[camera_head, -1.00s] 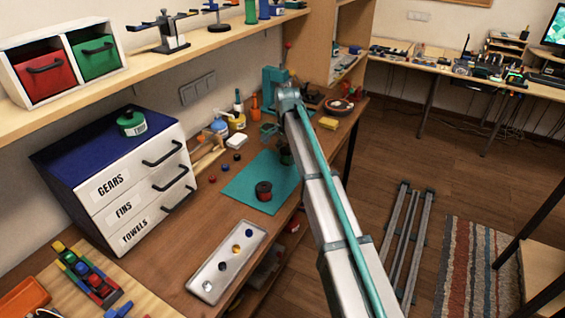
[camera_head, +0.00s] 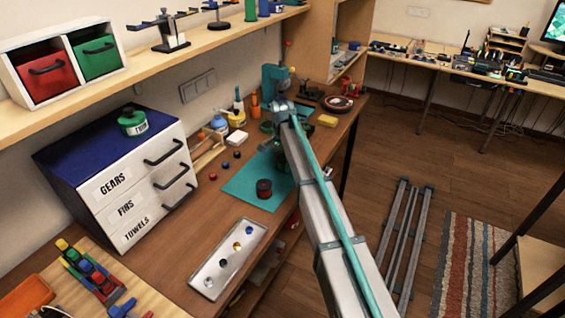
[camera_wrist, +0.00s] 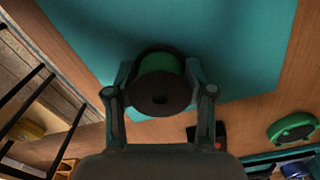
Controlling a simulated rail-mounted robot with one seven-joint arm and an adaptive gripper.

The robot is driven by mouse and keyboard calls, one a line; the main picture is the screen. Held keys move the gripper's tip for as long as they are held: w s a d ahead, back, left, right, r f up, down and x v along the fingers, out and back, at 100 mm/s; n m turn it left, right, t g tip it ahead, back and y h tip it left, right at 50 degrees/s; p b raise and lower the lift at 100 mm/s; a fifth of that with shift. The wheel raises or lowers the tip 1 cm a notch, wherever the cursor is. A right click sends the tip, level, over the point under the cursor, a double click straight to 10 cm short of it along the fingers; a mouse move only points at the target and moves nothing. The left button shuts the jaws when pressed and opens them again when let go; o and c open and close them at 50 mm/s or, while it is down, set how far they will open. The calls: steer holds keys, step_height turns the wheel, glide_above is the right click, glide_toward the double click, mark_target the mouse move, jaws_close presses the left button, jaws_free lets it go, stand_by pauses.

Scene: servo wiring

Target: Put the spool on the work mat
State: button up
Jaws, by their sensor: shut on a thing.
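A spool (camera_wrist: 160,82) with green winding and dark brown flanges is held between the two fingers of my gripper (camera_wrist: 160,97) in the wrist view. The teal work mat (camera_wrist: 225,45) lies beneath and beyond it, and the spool overlaps the mat's near edge in that view. I cannot tell how high it is above the mat. In the head view the mat (camera_head: 240,184) lies on the wooden bench, and my arm partly hides its right side. My gripper (camera_head: 280,158) is largely hidden behind my arm there, over the mat's far right part.
A dark red spool-like thing (camera_head: 264,188) stands on the mat's front part. A metal tray (camera_head: 210,272) with small round parts lies nearer. The mat's left part is clear.

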mark_target(282, 158)
steer(key=o, duration=1.2)
steer(key=shift+f, duration=0.1)
step_height(282, 158, up, 11)
steer(key=shift+r+b, duration=0.2)
steer(key=shift+b, duration=0.85)
steer(key=shift+r, duration=0.45)
